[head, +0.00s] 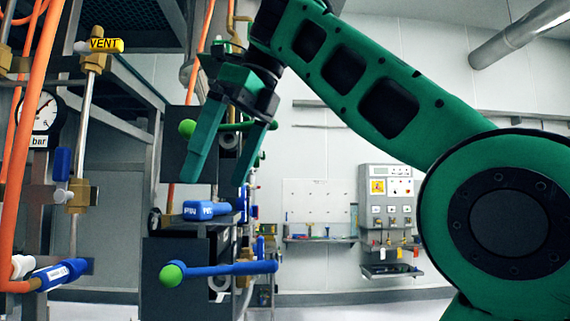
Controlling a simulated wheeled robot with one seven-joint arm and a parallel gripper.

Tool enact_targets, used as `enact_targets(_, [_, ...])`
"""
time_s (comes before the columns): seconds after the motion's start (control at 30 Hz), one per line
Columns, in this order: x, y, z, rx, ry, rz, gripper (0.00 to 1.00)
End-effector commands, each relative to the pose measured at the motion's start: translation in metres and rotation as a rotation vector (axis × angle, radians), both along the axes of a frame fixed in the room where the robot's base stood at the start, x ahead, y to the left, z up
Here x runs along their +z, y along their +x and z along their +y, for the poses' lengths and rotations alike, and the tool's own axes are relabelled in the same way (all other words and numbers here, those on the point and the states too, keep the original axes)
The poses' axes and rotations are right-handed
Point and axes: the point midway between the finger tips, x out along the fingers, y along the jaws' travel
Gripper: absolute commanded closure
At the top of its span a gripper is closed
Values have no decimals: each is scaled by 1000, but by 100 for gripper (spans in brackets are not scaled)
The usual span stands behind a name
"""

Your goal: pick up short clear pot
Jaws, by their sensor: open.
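My gripper (216,178) is in the upper left-middle of the head view. Its two green fingers point down and are spread apart, with nothing between them. It hangs in front of a dark grey valve frame, above a blue lever. I cannot make out a short clear pot anywhere in this view. Small items on the far shelf are too small to identify.
Orange pipes, a round gauge (46,113) and a yellow VENT tag (106,45) stand at the left. A blue lever with a green knob (172,274) juts out below my gripper. A back shelf (318,240) and a control panel (391,188) are farther away.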

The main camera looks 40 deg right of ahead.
Motion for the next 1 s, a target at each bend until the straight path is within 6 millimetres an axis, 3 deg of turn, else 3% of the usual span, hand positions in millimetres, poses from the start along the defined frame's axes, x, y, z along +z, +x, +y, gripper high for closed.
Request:
enact_targets(0.13, [12,-6,-4,-2,-1,-1,2])
enact_targets(1.0, [10,-83,-50,4,0,-1,2])
